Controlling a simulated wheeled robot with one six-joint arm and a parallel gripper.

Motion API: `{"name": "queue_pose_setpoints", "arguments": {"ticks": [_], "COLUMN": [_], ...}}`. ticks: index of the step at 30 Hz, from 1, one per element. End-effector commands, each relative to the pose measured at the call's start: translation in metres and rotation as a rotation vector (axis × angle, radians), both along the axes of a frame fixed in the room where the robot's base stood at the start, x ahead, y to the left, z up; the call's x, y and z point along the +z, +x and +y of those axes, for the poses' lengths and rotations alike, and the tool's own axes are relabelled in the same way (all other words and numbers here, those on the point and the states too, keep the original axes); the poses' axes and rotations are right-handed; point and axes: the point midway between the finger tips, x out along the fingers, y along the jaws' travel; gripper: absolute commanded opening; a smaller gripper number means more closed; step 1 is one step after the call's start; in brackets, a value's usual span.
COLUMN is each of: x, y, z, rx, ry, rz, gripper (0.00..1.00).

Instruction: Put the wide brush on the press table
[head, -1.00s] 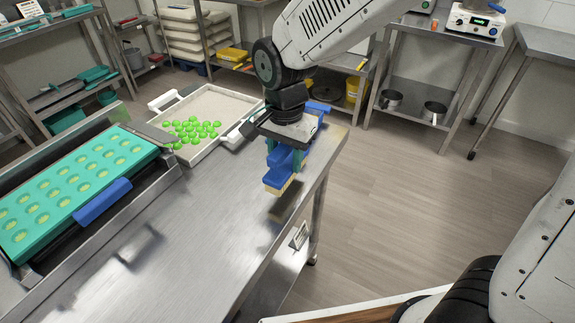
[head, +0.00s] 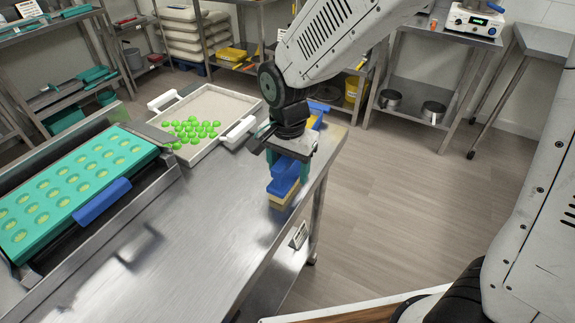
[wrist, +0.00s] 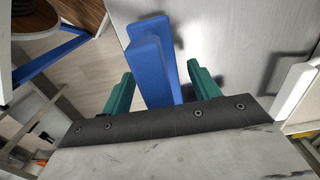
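The wide brush (head: 285,180) has a blue handle and pale yellow bristles. It stands bristles down on the steel press table (head: 205,235), near the table's right edge, and seems to rest on it. My gripper (head: 289,167) is right above and around the handle, pointing down. In the wrist view the blue handle (wrist: 151,62) stands between the two teal fingers of my gripper (wrist: 160,74). A gap shows on each side, so the fingers look open and apart from it. The bristles are hidden in the wrist view.
A white tray of green gummies (head: 222,105) lies behind left of the brush. A teal mould (head: 70,190) with a blue handle sits at the left. A blue and yellow item (head: 318,113) shows partly behind my gripper. The table's front middle is clear.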

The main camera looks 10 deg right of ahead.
Motion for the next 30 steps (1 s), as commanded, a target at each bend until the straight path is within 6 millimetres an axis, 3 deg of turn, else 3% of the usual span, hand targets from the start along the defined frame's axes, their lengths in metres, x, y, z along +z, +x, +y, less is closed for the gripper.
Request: {"name": "queue_pose_setpoints", "arguments": {"ticks": [8, 21, 30], "x": [0.007, 0.094, 0.122], "y": [0.000, 0.001, 0.000], "z": [0.000, 0.000, 0.000], "rx": [0.000, 0.000, 0.000], "ry": [0.001, 0.002, 0.000], "rz": [-0.002, -0.004, 0.000], "gripper": [0.61, 0.61, 0.61]}}
